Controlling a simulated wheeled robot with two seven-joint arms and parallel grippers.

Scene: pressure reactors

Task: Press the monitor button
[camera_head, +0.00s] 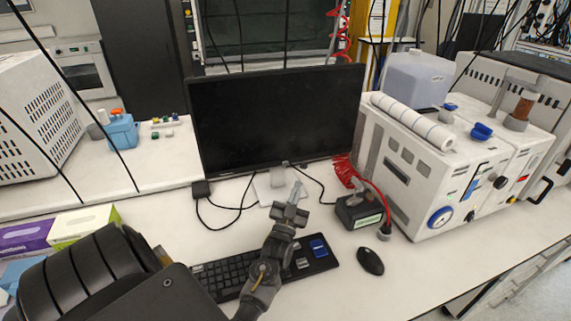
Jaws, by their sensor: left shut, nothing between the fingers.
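The monitor (275,115) stands upright on the bench with a dark screen. Its lower bezel runs just above a light stand (263,188). I cannot make out the button on the bezel. My left gripper (295,190) is shut and empty. It reaches up over the keyboard, and its tip appears in front of the stand, just below the monitor's lower edge. I cannot tell whether it touches anything. My arm hides part of the keyboard. My right gripper is not in view.
A keyboard (228,274) lies under my arm, with a black mouse (370,261) to its right. A small dark device (359,210) with red coiled tubing stands right of the stand. A white reactor unit (407,165) fills the right. Tissue boxes (83,224) lie left.

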